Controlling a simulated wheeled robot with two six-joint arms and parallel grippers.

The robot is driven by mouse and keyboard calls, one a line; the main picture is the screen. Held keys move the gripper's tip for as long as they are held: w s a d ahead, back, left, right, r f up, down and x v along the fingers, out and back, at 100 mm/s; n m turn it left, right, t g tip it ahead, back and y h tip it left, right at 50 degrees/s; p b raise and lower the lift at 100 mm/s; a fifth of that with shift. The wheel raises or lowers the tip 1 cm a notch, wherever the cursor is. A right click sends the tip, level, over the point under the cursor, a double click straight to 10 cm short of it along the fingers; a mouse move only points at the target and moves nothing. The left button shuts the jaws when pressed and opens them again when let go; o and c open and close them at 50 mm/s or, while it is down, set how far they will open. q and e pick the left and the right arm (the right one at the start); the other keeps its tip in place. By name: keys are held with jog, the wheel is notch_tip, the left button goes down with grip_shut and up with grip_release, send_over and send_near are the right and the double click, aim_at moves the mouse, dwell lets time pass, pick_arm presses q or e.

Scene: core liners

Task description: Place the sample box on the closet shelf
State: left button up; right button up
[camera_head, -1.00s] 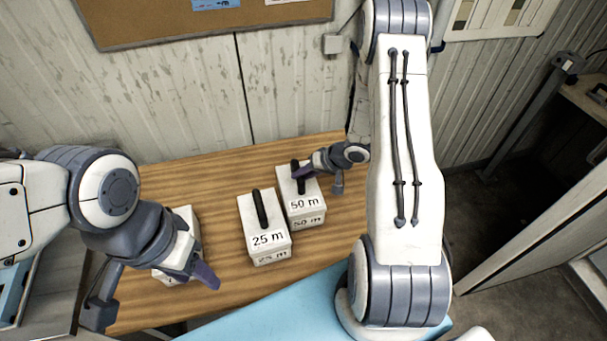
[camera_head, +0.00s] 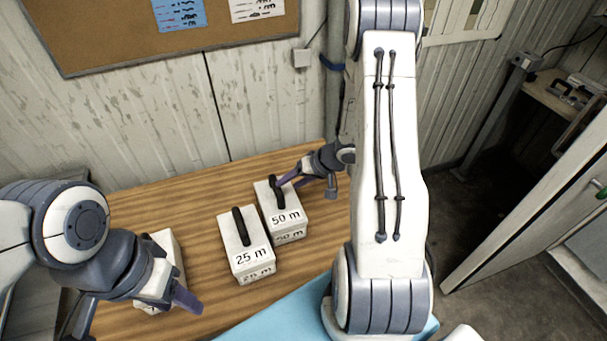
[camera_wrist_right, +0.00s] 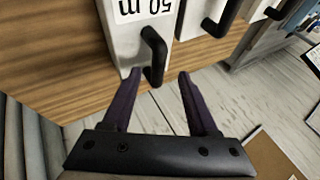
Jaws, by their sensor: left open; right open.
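A white sample box marked "50 m" (camera_head: 281,212) with a black handle stands on the wooden table. A box marked "25 m" (camera_head: 246,258) stands to its left, nearer to me. A third white box (camera_head: 170,249) is partly hidden behind my left gripper (camera_head: 136,316), which is open. My right gripper (camera_head: 305,187) is open at the right side of the 50 m box. In the right wrist view, the 50 m box's handle (camera_wrist_right: 155,55) lies just ahead of and between the open fingertips (camera_wrist_right: 158,76). Which box is meant is not shown. No closet shelf can be made out for certain.
The wooden table (camera_head: 212,194) stands against a ribbed wall with a corkboard (camera_head: 105,38). A light blue surface (camera_head: 285,318) lies at the table's near edge. A white door-like panel (camera_head: 530,205) stands at right, with open floor (camera_head: 470,275) beside it.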

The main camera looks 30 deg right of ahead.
jog(key=v, duration=0.6)
jog(key=shift+r+p, duration=0.35)
jog(key=shift+p, duration=0.1)
